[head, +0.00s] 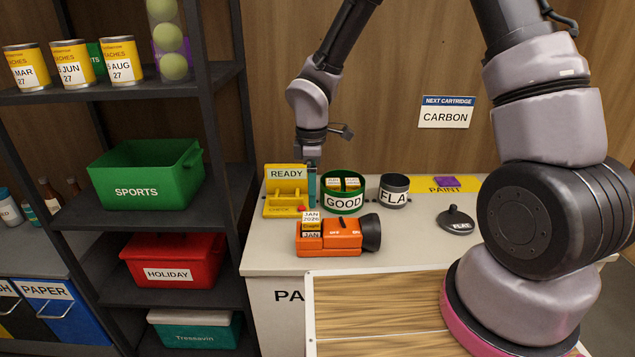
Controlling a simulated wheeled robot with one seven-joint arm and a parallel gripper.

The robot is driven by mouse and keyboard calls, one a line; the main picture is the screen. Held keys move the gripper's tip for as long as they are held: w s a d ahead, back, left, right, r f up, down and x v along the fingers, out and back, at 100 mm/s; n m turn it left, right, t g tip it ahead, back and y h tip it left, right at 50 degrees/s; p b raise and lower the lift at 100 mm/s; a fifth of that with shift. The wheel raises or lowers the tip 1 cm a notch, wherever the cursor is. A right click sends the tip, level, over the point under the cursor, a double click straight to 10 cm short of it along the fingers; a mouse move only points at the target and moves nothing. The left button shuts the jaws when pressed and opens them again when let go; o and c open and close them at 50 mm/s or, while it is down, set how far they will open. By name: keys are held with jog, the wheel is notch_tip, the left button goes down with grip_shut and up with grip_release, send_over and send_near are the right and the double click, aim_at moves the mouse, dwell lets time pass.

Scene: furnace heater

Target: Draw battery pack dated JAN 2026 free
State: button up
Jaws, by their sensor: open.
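An orange torch (345,238) with a black head lies on the white cabinet top, its head to the right. A battery pack labelled JAN 2026 (311,219) stands up out of the torch's left end. A second label reading JAN shows lower down at that end; I cannot tell whether it belongs to the same pack. My gripper (311,178) points down behind the pack, between the yellow READY holder and the green GOOD tub. It is open and apart from the pack. The fingertips are small, and a dark teal strip there is unclear.
The yellow READY/CHECK holder (285,199) and green GOOD tub (341,203) with labelled packs stand behind the torch. The grey FLAT tub (394,196) is right of them; its FLAT lid (456,222) lies apart. The cabinet top (415,252) right of the torch is clear.

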aim_at(312, 217)
notch_tip(312, 217, down, 10)
jog(key=shift+r, duration=0.2)
grip_shut()
dwell(0.5)
